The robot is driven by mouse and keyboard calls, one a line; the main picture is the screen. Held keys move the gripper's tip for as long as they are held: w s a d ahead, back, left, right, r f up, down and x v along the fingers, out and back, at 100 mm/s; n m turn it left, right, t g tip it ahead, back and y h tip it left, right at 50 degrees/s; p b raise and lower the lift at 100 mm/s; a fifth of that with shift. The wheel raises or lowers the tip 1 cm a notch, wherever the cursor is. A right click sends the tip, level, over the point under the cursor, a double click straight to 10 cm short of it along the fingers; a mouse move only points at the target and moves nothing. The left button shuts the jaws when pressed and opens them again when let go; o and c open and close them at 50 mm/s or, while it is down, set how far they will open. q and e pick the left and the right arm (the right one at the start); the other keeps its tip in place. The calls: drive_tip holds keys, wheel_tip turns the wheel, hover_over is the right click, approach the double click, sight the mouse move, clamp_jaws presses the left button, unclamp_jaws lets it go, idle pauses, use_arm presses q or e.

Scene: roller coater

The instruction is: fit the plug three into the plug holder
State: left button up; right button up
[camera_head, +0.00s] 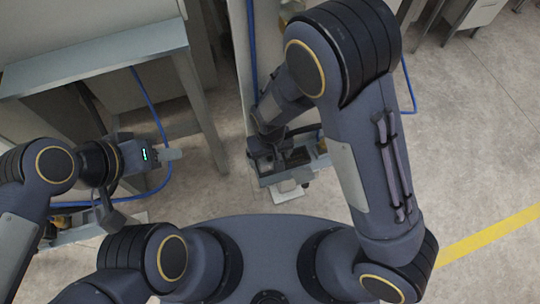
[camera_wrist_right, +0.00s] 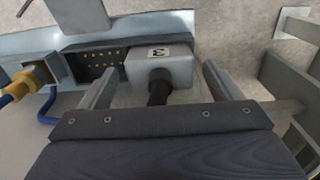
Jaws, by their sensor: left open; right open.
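Plug three (camera_wrist_right: 165,68), a light grey block with a "3" label and a black cable end, sits against the plug holder (camera_wrist_right: 62,43) in the right wrist view. I cannot tell how deep it sits. The holder's dark face with small gold pins (camera_wrist_right: 102,63) shows just left of the plug. My right gripper (camera_wrist_right: 160,75) is open, with one finger on each side of the plug and gaps showing. In the head view my right gripper is over the holder (camera_head: 290,178), mostly hidden by my arm. My left gripper (camera_head: 170,155) is open and empty, away to the left.
A yellow plug (camera_wrist_right: 38,74) with a blue cable (camera_wrist_right: 15,96) is in the holder left of the pins. A grey metal table (camera_head: 100,58) stands at the upper left. Blue cables (camera_head: 152,100) hang near both arms.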

sight(270, 159)
use_arm(q)
drive_tip(key=shift+r+p, duration=0.55)
drive_tip(key=shift+r, duration=0.1)
use_arm(e)
wheel_tip(270, 159, up, 7)
drive_tip(key=shift+f, duration=0.2)
use_arm(q)
drive_tip(key=shift+s, duration=0.15)
use_arm(e)
drive_tip(key=shift+s, duration=0.15)
